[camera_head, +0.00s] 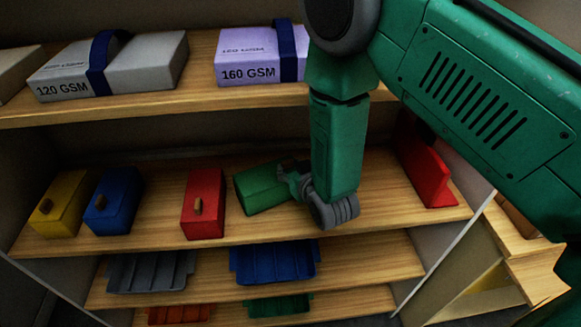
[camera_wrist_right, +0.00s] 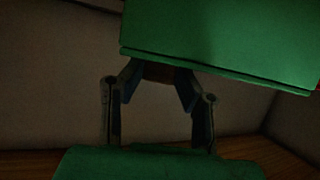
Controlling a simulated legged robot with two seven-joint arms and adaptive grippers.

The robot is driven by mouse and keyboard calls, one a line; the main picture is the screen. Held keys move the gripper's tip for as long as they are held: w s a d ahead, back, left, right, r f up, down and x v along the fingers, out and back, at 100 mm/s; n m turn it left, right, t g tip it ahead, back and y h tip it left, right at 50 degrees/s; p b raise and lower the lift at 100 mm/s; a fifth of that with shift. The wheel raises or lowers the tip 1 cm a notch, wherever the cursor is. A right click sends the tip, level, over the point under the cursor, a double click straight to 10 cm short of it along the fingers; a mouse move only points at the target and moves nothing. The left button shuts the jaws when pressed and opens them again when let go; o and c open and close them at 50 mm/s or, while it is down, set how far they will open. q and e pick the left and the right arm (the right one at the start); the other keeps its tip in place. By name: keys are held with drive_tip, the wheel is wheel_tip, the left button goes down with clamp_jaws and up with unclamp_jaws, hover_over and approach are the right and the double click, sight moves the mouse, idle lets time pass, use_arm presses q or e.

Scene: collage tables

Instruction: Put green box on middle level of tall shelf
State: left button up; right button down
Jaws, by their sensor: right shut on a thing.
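The green box (camera_head: 260,187) is on the middle level of the tall shelf (camera_head: 160,225), turned at an angle, just right of a red box. My right gripper (camera_head: 291,176) is at the right end of the green box and is shut on it. In the right wrist view its fingers (camera_wrist_right: 158,138) reach down to the green box (camera_wrist_right: 160,166) at the bottom edge. My forearm hides part of the shelf behind it. I cannot tell whether the box's underside rests fully on the board. My left gripper is not in view.
A yellow box (camera_head: 60,205), a blue box (camera_head: 113,202) and a red box (camera_head: 203,204) stand to the left. A red bookend (camera_head: 425,172) stands at the right. Paper packs (camera_head: 150,62) lie above; trays (camera_head: 275,264) are below. Bare board shows before the bookend.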

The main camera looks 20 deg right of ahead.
drive_tip(key=shift+d+f+b, duration=0.1)
drive_tip(key=shift+f+b, duration=0.25)
drive_tip(key=shift+f, duration=0.1)
drive_tip(key=c, duration=1.1)
unclamp_jaws()
drive_tip(key=shift+r, duration=0.1)
drive_tip(key=shift+s, duration=0.1)
